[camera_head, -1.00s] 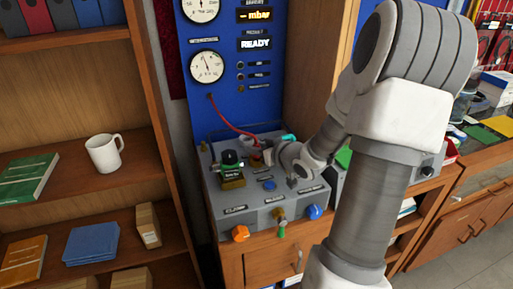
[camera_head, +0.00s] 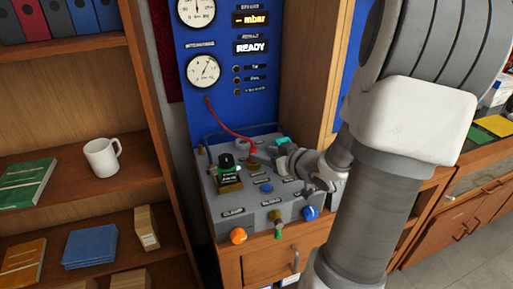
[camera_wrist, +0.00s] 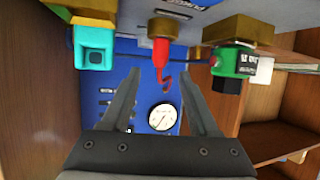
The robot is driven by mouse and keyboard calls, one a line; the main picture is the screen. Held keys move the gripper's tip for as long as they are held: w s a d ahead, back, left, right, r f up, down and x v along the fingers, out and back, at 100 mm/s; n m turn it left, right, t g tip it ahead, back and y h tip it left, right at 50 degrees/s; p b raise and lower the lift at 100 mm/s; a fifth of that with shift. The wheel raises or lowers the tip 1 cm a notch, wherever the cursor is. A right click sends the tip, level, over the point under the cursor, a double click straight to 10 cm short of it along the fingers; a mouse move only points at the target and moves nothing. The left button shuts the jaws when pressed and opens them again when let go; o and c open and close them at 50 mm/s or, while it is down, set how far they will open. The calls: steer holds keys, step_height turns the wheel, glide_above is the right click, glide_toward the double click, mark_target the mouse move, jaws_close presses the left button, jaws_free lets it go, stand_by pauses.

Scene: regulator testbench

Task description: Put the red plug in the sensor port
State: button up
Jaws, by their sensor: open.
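The red plug (camera_wrist: 160,58) stands in a brass port (camera_wrist: 163,28) in the wrist view. The label beside this port is only partly legible. In the head view the red plug (camera_head: 253,150) sits upright on the grey bench (camera_head: 228,205), its red cable running up to the blue panel. My gripper (camera_wrist: 160,72) is open, with its two fingers apart on either side of the plug and no contact visible. In the head view my gripper (camera_head: 281,158) is just right of the plug; its fingertips are hard to make out.
A teal-topped fitting (camera_wrist: 95,45) and a green block (camera_wrist: 232,62) flank the plug. The blue panel (camera_head: 225,120) carries gauges and a READY display. Orange (camera_head: 238,236) and blue (camera_head: 310,212) knobs line the bench front. A shelf with a white mug (camera_head: 101,157) stands left.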

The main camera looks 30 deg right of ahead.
steer(key=p+v, duration=0.1)
steer(key=v, duration=0.4)
steer(key=shift+w, duration=0.1)
stand_by(0.4)
